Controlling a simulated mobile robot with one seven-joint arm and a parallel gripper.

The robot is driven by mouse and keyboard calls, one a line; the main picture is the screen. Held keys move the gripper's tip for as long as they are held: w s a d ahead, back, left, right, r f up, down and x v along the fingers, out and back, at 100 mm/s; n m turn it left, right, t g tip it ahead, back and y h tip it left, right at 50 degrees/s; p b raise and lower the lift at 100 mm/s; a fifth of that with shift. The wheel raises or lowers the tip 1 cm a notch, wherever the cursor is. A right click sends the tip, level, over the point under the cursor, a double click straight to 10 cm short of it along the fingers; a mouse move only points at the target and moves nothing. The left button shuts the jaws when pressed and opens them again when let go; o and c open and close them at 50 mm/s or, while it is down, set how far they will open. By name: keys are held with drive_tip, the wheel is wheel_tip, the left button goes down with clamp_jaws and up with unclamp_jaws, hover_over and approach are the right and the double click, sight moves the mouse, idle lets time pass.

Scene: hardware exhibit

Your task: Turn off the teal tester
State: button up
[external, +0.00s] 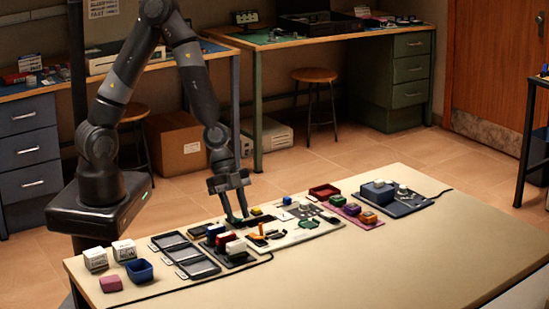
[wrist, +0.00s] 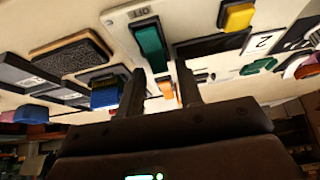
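The teal tester (wrist: 151,46) is a long teal block on a pale panel in the wrist view. A small label (wrist: 139,13) that seems to read OFF, seen upside down, lies at its far end. My gripper (wrist: 160,82) is open and empty, with its two dark fingers apart on either side of the tester's near end. I cannot tell whether a finger touches it. In the external view my gripper (external: 237,216) points down, low over the panel on the table. The tester is too small and too covered by the fingers to make out there.
A yellow block (wrist: 237,17) sits right of the tester, and a blue block (wrist: 105,93) and a dark mesh pad (wrist: 70,56) sit left. An orange piece (wrist: 166,89) shows between the fingers. The table's (external: 400,255) front right is clear.

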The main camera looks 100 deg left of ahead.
drive_tip(key=shift+o, duration=0.7)
drive_tip(key=shift+r, duration=0.15)
drive_tip(key=v, duration=1)
drive_tip(key=shift+r, duration=0.2)
drive_tip(key=shift+s, duration=0.1)
idle(0.6)
drive_tip(key=s+a+r+n+y, duration=0.1)
drive_tip(key=s+r+n, duration=0.3)
drive_tip(key=s+r, duration=0.4)
drive_tip(key=s+a+r+n+t+y, duration=0.1)
drive_tip(key=s+r+n+y, duration=0.2)
drive_tip(key=s+r+n, duration=0.2)
drive_tip(key=shift+s+a+v, duration=0.3)
drive_tip(key=shift+s+v, duration=0.1)
drive_tip(key=shift+v, duration=2.15)
